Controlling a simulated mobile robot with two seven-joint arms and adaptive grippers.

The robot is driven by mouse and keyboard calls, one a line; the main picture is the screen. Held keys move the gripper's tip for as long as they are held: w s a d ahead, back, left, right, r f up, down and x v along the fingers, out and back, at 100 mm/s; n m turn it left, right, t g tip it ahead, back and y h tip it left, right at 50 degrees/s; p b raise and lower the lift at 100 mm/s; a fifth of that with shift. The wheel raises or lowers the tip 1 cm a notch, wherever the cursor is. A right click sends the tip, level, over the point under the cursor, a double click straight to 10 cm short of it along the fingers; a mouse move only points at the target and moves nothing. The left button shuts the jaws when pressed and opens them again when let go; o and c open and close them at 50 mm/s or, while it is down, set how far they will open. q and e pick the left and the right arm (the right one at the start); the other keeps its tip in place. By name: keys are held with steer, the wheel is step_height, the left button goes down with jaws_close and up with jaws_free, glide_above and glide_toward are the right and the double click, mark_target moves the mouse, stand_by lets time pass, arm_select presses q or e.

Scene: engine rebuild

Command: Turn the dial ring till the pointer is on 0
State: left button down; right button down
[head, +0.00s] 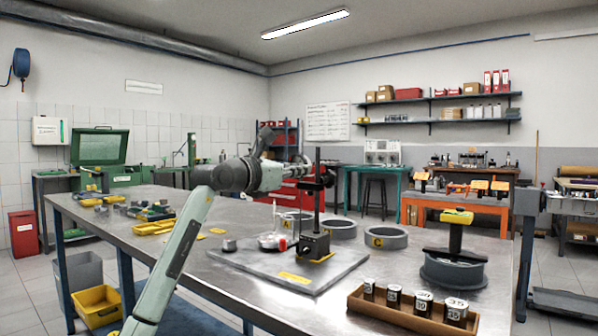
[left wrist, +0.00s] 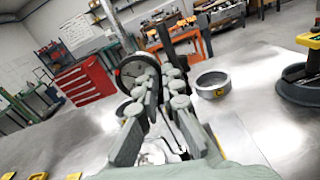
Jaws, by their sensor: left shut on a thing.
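My left gripper (head: 302,168) is at the upper part of a black indicator stand (head: 317,205). In the left wrist view its two grey fingers (left wrist: 163,80) are closed at the dark round dial ring (left wrist: 138,63), shut on it. The dial's pointer and numbers cannot be read in either view. In the head view the gripper largely hides the dial. The stand has a black block base (head: 313,247) on a grey plate (head: 330,277). My right gripper is not in view.
Grey rings (head: 386,238) stand on the steel bench behind the plate. A wooden tray (head: 395,318) with several labelled cylinders is at the front right. A yellow-topped tool (head: 457,217) stands on a dark ring at the right. Yellow trays (head: 153,228) lie at the left.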

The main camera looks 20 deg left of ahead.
arm_select(q)
steer(key=shift+s+a+r, duration=0.1)
steer(key=shift+r, duration=0.3)
steer(key=c, duration=1.8)
jaws_free()
steer(key=shift+s, duration=0.1)
steer(key=shift+o, duration=0.2)
steer(key=shift+f, duration=0.15)
steer(key=v, duration=1.2)
